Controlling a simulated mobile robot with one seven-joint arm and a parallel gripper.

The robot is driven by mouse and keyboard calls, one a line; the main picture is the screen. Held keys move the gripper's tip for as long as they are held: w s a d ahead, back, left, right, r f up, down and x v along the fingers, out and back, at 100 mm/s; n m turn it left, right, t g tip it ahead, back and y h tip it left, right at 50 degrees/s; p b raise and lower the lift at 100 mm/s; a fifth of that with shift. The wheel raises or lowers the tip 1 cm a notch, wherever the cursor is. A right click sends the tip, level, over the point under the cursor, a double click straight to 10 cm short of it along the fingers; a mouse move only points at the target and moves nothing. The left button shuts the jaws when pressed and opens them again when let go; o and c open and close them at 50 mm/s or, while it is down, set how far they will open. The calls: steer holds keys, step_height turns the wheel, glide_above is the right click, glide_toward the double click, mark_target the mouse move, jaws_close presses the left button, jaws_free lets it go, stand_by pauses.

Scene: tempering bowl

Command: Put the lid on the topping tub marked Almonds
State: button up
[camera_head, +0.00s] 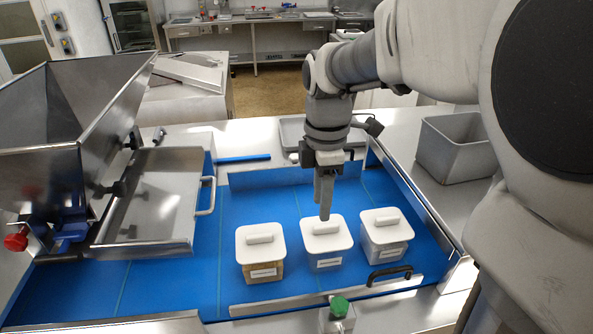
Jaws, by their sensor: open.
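Three clear topping tubs stand in a row on the blue belt, each with a white lid with a bar handle on top. The left tub (262,271) holds something brown. The middle tub (327,262) and the right tub (386,249) look paler inside. Each has a white front label, too small to read, so I cannot tell which is Almonds. My gripper (324,212) points down at the middle lid (327,243), its fingertips at the handle and partly hiding it. It is open; whether it touches the lid is unclear. The left lid (260,251) and right lid (385,236) sit on their tubs.
A steel hopper (60,120) and a steel plate with a handle (150,205) stand at the left. A grey bin (455,150) is at the right. A black handle (390,274) and green knob (339,306) are at the belt's front edge.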

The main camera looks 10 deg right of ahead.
mark_target(320, 226)
step_height(320, 226, up, 7)
steer(key=s+f+m+t, duration=0.1)
steer(key=s+m+t, duration=0.1)
steer(key=s+m, duration=0.5)
steer(key=s+d+f+m+t, duration=0.1)
steer(key=s+f+m+t, duration=0.1)
steer(key=s+m, duration=0.5)
steer(key=m+t, duration=0.1)
steer(key=m, duration=0.3)
steer(key=shift+t, duration=0.3)
